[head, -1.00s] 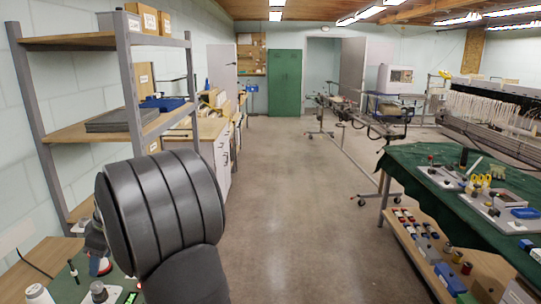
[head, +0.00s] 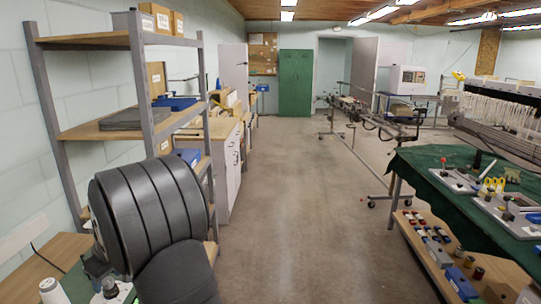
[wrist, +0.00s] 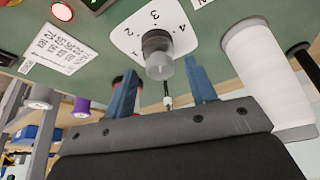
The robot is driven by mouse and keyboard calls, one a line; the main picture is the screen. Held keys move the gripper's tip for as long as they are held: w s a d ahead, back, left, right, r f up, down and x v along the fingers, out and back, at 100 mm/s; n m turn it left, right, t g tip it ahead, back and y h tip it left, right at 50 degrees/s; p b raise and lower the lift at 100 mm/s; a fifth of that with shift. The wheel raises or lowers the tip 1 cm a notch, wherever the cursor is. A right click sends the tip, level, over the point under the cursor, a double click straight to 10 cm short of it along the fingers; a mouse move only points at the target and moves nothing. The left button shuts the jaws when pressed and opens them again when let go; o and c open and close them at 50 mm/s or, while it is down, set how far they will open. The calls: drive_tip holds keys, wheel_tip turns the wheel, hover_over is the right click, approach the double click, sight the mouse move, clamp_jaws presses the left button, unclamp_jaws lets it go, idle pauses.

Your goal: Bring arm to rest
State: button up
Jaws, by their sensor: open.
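My gripper (wrist: 161,88) shows in the wrist view with its two blue fingers spread apart and nothing held between them. A grey knob (wrist: 157,55) on a white numbered plate (wrist: 128,45) lies beyond the fingertips; I cannot tell the gap to it. In the head view my dark arm fills the lower left and hides most of the gripper.
A shelf unit (head: 140,85) stands behind my arm. The floor (head: 290,200) is clear; a green-covered table (head: 425,165) stands right.

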drive_tip(key=shift+s+a+m+t+h, duration=0.1)
drive_tip(key=shift+m+t+h, duration=0.15)
drive_tip(key=shift+m, duration=0.65)
drive_tip(key=shift+s+m+t+h, duration=0.15)
drive_tip(key=shift+m+t, duration=0.2)
drive_tip(key=shift+m, duration=0.55)
drive_tip(key=shift+a+m+t+h, duration=0.1)
drive_tip(key=shift+m+t+h, duration=0.45)
drive_tip(key=shift+m, duration=1.55)
drive_tip(key=shift+v, duration=2.4)
drive_tip(key=o, duration=1.1)
drive_tip(key=s+a+r+m+g+y, duration=0.1)
drive_tip(key=s+a+r+m, duration=0.15)
drive_tip(key=s+r, duration=1)
drive_tip(key=s+a+r+m+y, duration=0.15)
drive_tip(key=s+r+m, duration=0.25)
drive_tip(key=s+r, duration=0.85)
drive_tip(key=shift+m+h, duration=0.25)
drive_tip(key=shift+h, duration=0.25)
drive_tip(key=w+a+f, duration=0.1)
drive_tip(key=f, duration=0.1)
drive_tip(key=w+a+f, duration=0.1)
drive_tip(key=w+f, duration=0.1)
drive_tip(key=w+a+f, duration=0.1)
drive_tip(key=f, duration=0.1)
drive_tip(key=shift+w+a+f, duration=0.15)
drive_tip(key=shift+a+f, duration=0.05)
drive_tip(key=shift+a, duration=0.05)
